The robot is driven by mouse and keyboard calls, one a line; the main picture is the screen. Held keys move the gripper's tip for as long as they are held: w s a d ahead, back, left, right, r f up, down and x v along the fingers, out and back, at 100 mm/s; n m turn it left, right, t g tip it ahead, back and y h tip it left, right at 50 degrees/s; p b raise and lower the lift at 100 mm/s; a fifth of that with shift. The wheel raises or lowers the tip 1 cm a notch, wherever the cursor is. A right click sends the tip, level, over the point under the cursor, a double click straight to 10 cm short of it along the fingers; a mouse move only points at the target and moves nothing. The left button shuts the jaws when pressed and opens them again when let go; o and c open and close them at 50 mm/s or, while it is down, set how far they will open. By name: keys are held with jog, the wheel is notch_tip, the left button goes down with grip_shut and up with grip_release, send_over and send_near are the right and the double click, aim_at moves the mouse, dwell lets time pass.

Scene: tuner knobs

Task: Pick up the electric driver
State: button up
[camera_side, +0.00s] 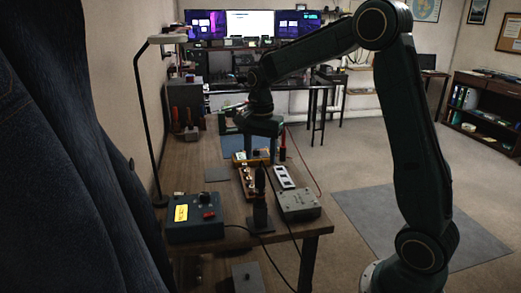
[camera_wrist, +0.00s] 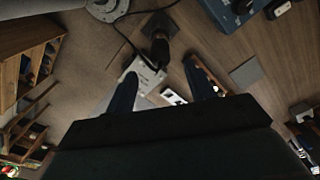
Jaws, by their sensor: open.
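A dark upright tool, which looks like the electric driver (camera_side: 260,182), stands in a black holder (camera_side: 260,217) near the table's front edge. In the wrist view the driver (camera_wrist: 159,47) shows at the top centre, with a dark cable beside it. My gripper (camera_side: 259,150) is above the far part of the table, behind and apart from the driver. In the wrist view my gripper (camera_wrist: 163,85) has its two dark fingers spread wide with nothing held between them. The driver's lower end is hidden in the holder.
A grey box (camera_side: 299,205) stands right of the driver, with a white strip (camera_side: 284,177) behind it. A blue-grey box (camera_side: 194,222) with a yellow label is at left. A wooden knob rack (camera_side: 246,183) lies between. A lamp (camera_side: 143,120) stands at the table's left edge.

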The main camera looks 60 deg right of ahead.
aim_at(260, 169)
jog(key=shift+f, duration=2.5)
jog(key=shift+f, duration=2.6)
jog(key=c, duration=1)
